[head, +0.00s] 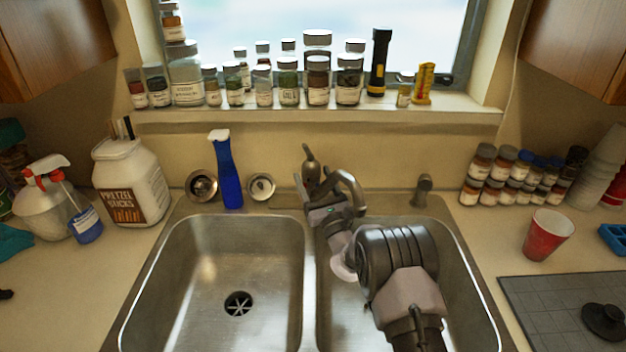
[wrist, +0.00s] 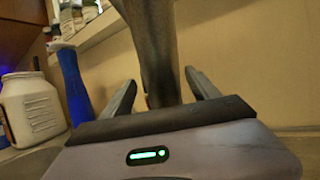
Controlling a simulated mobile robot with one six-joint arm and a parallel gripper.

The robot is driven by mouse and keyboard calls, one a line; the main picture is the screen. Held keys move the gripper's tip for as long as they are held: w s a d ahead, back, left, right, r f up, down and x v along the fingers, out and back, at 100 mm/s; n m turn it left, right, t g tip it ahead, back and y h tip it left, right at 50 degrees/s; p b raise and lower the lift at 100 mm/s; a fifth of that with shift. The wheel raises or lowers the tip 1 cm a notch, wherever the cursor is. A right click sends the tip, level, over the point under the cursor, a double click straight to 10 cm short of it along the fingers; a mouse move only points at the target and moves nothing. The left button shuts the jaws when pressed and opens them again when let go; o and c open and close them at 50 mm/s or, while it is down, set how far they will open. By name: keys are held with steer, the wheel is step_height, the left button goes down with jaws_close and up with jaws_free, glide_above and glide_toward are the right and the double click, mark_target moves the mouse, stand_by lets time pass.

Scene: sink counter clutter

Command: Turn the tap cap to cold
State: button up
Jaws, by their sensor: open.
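The tap (head: 350,185) is dark metal and stands behind the divider of the double sink, its spout curving to the right. Its cap with a slim upright handle (head: 310,158) rises at the top left. My gripper (head: 316,187) is at the tap, below the handle. In the wrist view my gripper (wrist: 160,80) is open, with one finger on each side of a dark part of the tap (wrist: 153,40). I cannot tell whether either finger touches it. My gripper and arm hide part of the tap's base and the right basin.
Jars line the window sill (head: 330,116) above. The left basin (head: 215,265) is empty.

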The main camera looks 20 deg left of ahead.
steer(key=shift+w+a+r, duration=0.2)
steer(key=shift+w, duration=0.05)
steer(key=c, duration=1.4)
steer(key=shift+o, duration=0.2)
steer(key=n+g+y+b, duration=0.1)
steer(key=g+y+b, duration=0.1)
steer(key=shift+w+d+f+n+y, duration=0.2)
steer(key=shift+n+y, duration=0.1)
steer(key=shift+n, duration=0.1)
steer(key=shift+s+a+r+n+g+y+b, duration=0.15)
steer(key=shift+n+g+y+b, duration=0.3)
steer(key=shift+g, duration=0.55)
steer(key=o, duration=1.4)
steer(key=shift+c, duration=0.2)
